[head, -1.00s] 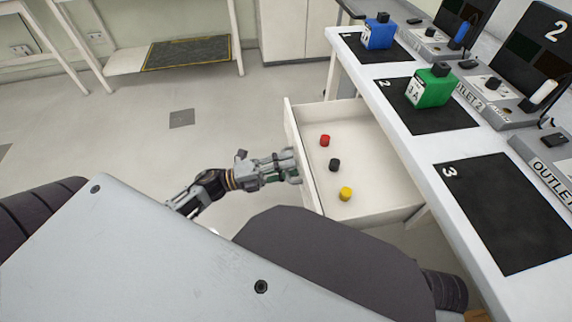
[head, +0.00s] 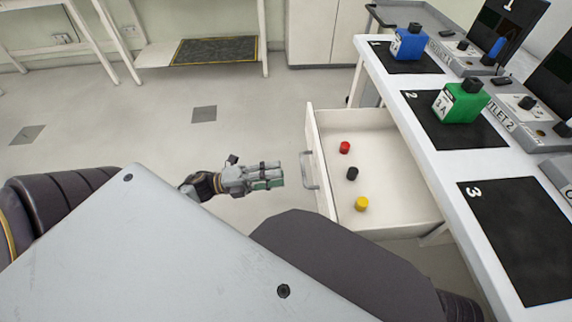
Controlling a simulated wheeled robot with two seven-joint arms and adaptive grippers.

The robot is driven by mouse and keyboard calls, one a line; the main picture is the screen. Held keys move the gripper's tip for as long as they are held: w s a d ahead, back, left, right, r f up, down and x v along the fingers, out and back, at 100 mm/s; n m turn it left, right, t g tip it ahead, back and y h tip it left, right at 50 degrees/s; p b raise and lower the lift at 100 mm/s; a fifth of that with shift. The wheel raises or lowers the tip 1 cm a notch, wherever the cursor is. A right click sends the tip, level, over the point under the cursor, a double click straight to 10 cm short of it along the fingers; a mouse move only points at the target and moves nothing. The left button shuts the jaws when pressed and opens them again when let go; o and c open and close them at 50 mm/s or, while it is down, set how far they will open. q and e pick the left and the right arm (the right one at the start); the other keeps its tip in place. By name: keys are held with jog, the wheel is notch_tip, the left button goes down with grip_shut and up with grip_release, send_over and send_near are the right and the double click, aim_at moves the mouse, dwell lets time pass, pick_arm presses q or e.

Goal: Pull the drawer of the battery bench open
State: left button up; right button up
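The drawer (head: 395,212) of the battery bench (head: 432,165) stands pulled out to the left, its inside visible. A red cap (head: 344,147), a black cap (head: 352,173) and a yellow cap (head: 361,204) lie in it. The grey bar handle (head: 309,171) is on the drawer's front panel. My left gripper (head: 276,177) is left of the handle, with a clear gap between them. It is empty; its fingers look parted, with a green pad showing. My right gripper is not in view.
On the bench top, a blue battery (head: 409,43) stands on mat 1 and a green battery (head: 461,101) on mat 2. Mat 3 (head: 518,235) is bare. Outlet units line the bench's right side. The floor left of the drawer is clear.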

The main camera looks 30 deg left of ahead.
pick_arm(q)
jog(key=shift+v, duration=1.65)
